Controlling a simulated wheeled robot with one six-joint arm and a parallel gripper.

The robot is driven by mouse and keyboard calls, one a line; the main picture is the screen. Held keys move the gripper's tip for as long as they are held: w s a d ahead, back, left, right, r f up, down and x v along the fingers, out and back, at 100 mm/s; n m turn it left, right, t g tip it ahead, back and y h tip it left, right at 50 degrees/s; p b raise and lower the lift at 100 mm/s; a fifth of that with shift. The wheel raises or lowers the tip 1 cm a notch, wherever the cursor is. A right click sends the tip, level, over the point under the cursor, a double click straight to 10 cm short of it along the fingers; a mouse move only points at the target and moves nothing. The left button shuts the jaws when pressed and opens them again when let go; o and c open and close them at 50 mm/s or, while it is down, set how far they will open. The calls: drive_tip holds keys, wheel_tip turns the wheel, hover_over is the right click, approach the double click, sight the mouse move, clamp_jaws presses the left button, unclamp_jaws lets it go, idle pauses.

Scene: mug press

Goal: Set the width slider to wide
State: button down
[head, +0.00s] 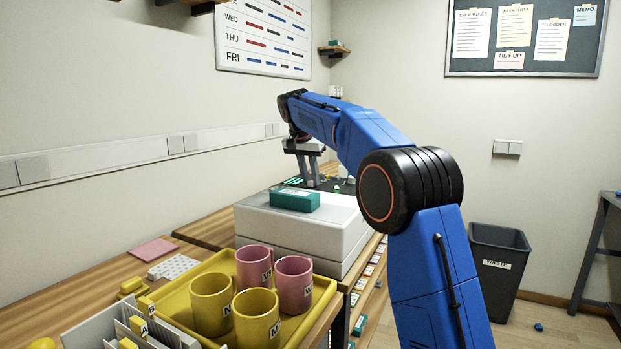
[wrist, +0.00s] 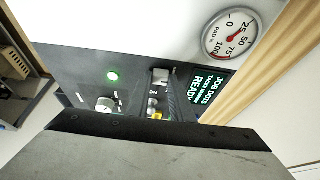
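The dark control panel (wrist: 135,75) fills the middle of the wrist view. It carries a lit green lamp (wrist: 113,76), a round pale knob (wrist: 105,104) with tick marks, and a pale switch-like part (wrist: 160,76) near an "ON" label. A small yellow part (wrist: 156,115) shows just above the grey gripper body. I cannot tell which control is the width slider; its setting is not readable. In the head view my gripper (head: 310,184) points down over the panel, behind the pale machine housing (head: 290,235). Its fingertips are small there, and contact is unclear.
A screen (wrist: 208,86) reads "JOB DOTS READY", beside a round gauge (wrist: 230,36). A teal box (head: 295,200) lies on the housing. A yellow tray (head: 175,300) with pink and yellow mugs stands in front. A waste bin (head: 498,265) is on the floor at right.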

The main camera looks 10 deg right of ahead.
sight(310, 181)
drive_tip(key=shift+w+d, duration=1.25)
drive_tip(key=shift+w, duration=0.25)
drive_tip(key=c, duration=1.6)
unclamp_jaws()
drive_tip(key=shift+w, duration=0.1)
drive_tip(key=shift+o, duration=0.2)
drive_tip(key=shift+r, duration=0.1)
drive_tip(key=v, duration=1.1)
drive_tip(key=shift+s+r, duration=0.2)
drive_tip(key=shift+r, duration=0.15)
drive_tip(key=shift+a, duration=0.1)
